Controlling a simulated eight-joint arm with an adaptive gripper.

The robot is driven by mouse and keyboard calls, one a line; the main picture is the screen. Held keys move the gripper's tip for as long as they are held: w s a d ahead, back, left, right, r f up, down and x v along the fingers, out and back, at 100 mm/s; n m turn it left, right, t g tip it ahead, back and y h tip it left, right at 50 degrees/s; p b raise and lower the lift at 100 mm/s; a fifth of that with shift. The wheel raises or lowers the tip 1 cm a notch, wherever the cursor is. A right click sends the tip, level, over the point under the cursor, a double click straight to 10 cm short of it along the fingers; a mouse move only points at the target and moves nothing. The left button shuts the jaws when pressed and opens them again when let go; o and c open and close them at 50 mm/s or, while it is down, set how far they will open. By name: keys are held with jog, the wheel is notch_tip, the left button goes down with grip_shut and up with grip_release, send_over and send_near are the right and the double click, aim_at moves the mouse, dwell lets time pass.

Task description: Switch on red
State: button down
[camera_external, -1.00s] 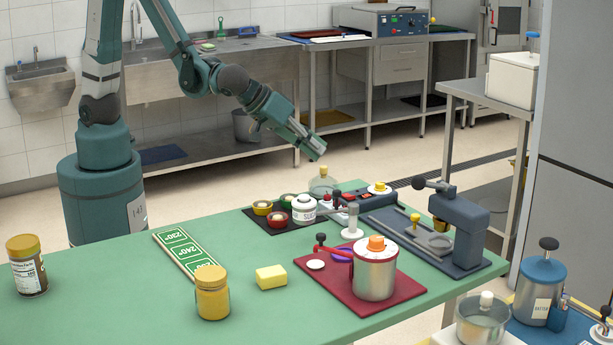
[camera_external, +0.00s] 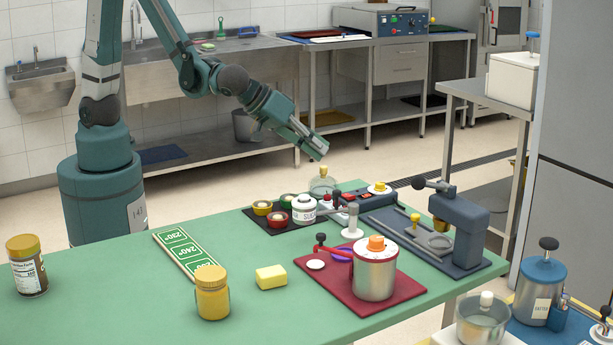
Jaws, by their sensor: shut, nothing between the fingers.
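My gripper (camera_external: 316,149) is shut and empty. It points down to the right, in the air above the far edge of the green table, apart from everything. Whether any switch there is on or off is too small to tell. A white-topped post partly hides the box's front.
A glass jar (camera_external: 321,183) stands beyond the box. Coloured bowls (camera_external: 262,207) and a white jar (camera_external: 304,209) stand to its left. A blue-grey press (camera_external: 460,229) is at right. A metal pot (camera_external: 375,275) stands on a red mat (camera_external: 333,286).

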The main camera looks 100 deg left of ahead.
jog(key=shift+w+f, duration=0.1)
jog(key=b, duration=0.2)
send_over(346, 196)
jog(key=f, duration=0.7)
jog(key=shift+s+a+f, duration=0.25)
jog(key=shift+s, duration=0.05)
jog(key=shift+w+d+f+b, duration=0.2)
jog(key=shift+f, duration=0.45)
jog(key=shift+w+d+f+b, duration=0.15)
jog(key=shift+d+f+b, duration=0.05)
jog(key=shift+f, duration=0.45)
jog(key=shift+w+d+f+g, duration=0.1)
jog(key=shift+w+f+g, duration=0.05)
jog(key=shift+f+g, duration=0.15)
jog(key=shift+r, duration=0.1)
